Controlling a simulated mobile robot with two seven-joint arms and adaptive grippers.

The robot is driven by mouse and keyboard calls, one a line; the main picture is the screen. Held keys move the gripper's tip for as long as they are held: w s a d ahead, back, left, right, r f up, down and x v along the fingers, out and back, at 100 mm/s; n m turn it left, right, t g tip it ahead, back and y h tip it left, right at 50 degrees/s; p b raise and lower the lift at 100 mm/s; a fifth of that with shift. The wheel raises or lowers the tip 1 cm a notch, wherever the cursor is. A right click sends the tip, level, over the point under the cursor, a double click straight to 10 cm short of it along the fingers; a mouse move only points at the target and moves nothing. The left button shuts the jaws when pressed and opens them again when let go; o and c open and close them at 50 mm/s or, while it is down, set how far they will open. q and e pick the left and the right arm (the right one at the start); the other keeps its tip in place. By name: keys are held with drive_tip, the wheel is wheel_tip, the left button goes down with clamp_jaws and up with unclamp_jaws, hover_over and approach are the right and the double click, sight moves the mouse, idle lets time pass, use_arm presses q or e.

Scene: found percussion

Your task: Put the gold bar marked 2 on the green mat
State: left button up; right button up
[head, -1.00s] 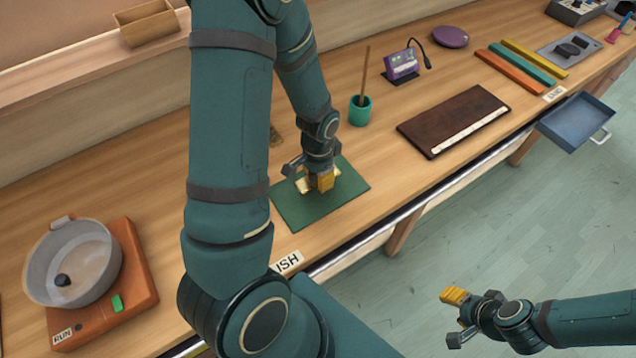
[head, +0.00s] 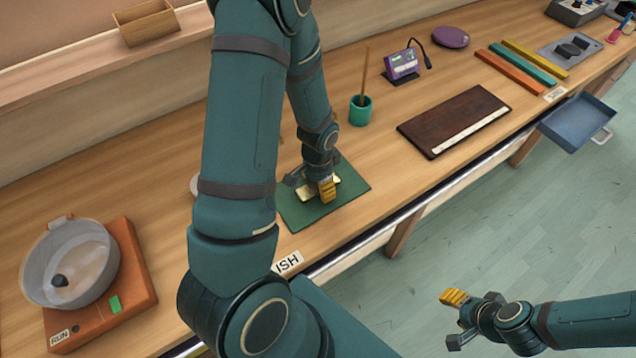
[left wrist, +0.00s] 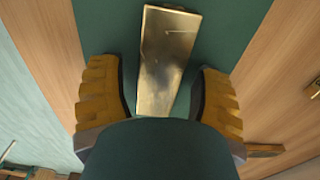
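A gold bar (head: 306,194) lies on the green mat (head: 347,195). It also shows in the left wrist view (left wrist: 166,60), flat on the green surface. No mark on it can be read. My left gripper (head: 316,186) is low over the mat, its fingers on either side of the bar. In the left wrist view the fingers (left wrist: 162,98) stand apart, with a gap beside the bar. My left arm hides part of the bench. My right gripper (head: 455,318) is open and empty, out over the floor past the bench's front edge.
A green cup with a stick (head: 360,111) and a dark brown board (head: 455,121) are right of the mat. A pan (head: 70,263) on an orange base stands at left.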

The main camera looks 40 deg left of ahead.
use_arm(q)
drive_tip(key=shift+r, duration=0.1)
drive_tip(key=shift+r, duration=0.2)
wheel_tip(320, 180, up, 12)
drive_tip(key=p, duration=0.2)
drive_tip(key=shift+f, duration=0.2)
idle(0.4)
